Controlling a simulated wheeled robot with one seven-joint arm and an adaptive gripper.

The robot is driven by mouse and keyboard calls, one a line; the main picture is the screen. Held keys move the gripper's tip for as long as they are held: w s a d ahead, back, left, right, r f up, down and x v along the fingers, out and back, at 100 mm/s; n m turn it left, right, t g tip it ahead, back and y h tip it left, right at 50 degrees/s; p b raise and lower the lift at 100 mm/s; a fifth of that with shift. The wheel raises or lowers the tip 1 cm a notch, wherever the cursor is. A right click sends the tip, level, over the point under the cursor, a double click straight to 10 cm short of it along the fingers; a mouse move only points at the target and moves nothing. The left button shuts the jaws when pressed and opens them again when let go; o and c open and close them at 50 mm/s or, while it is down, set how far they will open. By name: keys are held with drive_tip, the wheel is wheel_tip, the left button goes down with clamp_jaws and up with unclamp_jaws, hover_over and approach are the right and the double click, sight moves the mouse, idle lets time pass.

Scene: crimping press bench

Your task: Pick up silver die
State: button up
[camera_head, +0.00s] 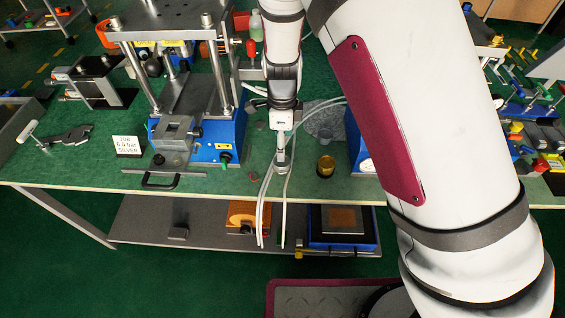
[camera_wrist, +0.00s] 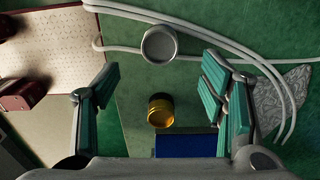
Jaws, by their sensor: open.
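The silver die (camera_wrist: 159,44) is a round grey piece with a raised rim, lying on the green surface in the upper middle of the wrist view. My gripper (camera_wrist: 162,75) is open, with teal pads left and right, and nothing is held between them. The silver die appears just past the fingertips, roughly centred between them. In the head view my gripper (camera_head: 282,158) points down over the bench near its front edge. I cannot clearly tell the silver die apart from the gripper there.
A gold die (camera_wrist: 160,110) stands nearby; it also shows in the head view (camera_head: 325,166). Pale hoses (camera_wrist: 215,38) run close to the silver die. A crumpled grey cloth (camera_wrist: 287,92) lies to the right. The blue-based press (camera_head: 222,142) and a sign (camera_head: 128,146) stand to the left.

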sight(282, 165)
drive_tip(key=shift+f, duration=3.9)
clamp_jaws()
